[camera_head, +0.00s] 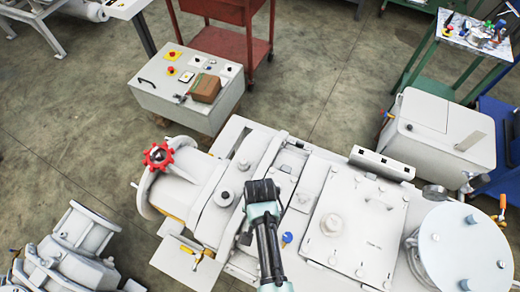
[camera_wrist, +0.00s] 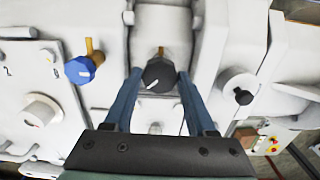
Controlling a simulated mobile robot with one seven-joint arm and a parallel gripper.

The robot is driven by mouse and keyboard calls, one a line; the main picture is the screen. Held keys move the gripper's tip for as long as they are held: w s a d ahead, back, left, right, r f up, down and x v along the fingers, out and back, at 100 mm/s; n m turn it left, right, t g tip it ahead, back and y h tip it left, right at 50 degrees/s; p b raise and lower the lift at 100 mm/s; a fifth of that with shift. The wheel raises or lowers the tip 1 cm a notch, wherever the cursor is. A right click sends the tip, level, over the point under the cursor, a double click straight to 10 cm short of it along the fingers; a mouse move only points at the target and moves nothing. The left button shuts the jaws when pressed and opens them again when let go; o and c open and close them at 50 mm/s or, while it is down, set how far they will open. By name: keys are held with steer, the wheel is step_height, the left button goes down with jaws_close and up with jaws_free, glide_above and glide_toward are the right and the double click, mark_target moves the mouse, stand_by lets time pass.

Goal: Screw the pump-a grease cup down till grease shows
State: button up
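A black knurled cap (camera_wrist: 159,76) with a white pointer line and a brass stem behind it sits on the grey machine. It looks like a grease cup, but I cannot read a pump label. My gripper (camera_wrist: 160,78) has its two blue fingers on either side of this cap, with narrow gaps seeming to show. In the head view my gripper (camera_head: 262,190) is over the middle of the machine and hides the cap. A similar blue cap (camera_wrist: 80,69) on a brass stem is to the left; it also shows in the head view (camera_head: 287,238). No grease is visible.
A black knob (camera_wrist: 243,97) stands right of the gripper. The machine has a red handwheel (camera_head: 158,157) at its left end and a round flanged cover (camera_head: 465,250) at right.

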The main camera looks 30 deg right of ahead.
steer(key=o, duration=0.4)
steer(key=shift+r, duration=0.1)
step_height(320, 180, up, 13)
steer(key=b, duration=0.1)
stand_by(0.4)
stand_by(0.4)
